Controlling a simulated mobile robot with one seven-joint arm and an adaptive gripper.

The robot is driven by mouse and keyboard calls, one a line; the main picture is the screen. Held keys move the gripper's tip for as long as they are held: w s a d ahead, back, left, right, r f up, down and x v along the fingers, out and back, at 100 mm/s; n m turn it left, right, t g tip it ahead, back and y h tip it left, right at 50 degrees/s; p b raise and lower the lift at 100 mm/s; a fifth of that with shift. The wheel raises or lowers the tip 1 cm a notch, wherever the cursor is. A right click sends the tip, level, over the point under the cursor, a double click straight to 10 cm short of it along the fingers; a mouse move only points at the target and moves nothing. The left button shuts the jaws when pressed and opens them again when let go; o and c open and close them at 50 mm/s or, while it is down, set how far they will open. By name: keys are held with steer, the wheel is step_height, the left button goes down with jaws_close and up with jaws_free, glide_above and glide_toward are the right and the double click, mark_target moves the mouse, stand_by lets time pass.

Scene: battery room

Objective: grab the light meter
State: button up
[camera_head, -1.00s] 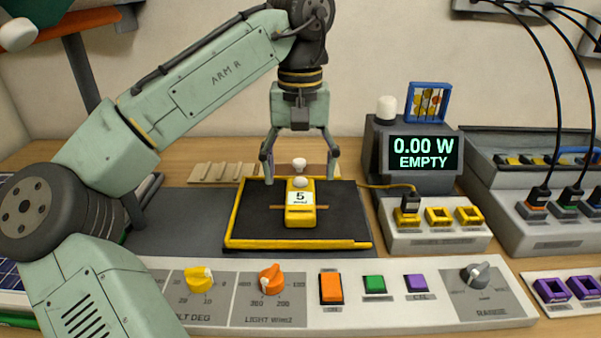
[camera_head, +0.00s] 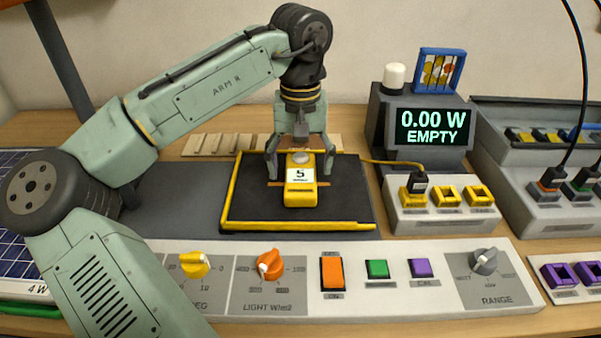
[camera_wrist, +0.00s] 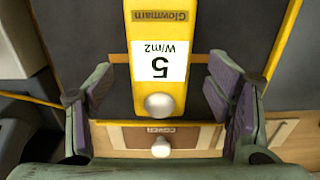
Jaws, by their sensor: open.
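The light meter (camera_head: 301,196) is a yellow block with a white label reading 5 W/m2 and a pale dome at its far end. It lies on the black mat with the yellow edge. It also shows in the wrist view (camera_wrist: 158,95), upside down, with its dome nearest my gripper. My gripper (camera_head: 300,172) is open, with one finger on each side of the meter's far end. In the wrist view my gripper (camera_wrist: 162,95) has its purple pads apart from the meter, with a gap on both sides.
The black mat (camera_head: 345,205) has a raised yellow edge at the left and front. A control panel (camera_head: 400,295) with knobs and buttons lies in front. A display (camera_head: 428,135) reading 0.00 W EMPTY and a yellow socket block (camera_head: 440,218) stand to the right.

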steer(key=shift+f, duration=1.05)
steer(key=c, duration=1.5)
steer(key=shift+r, duration=0.1)
steer(key=shift+r, duration=0.1)
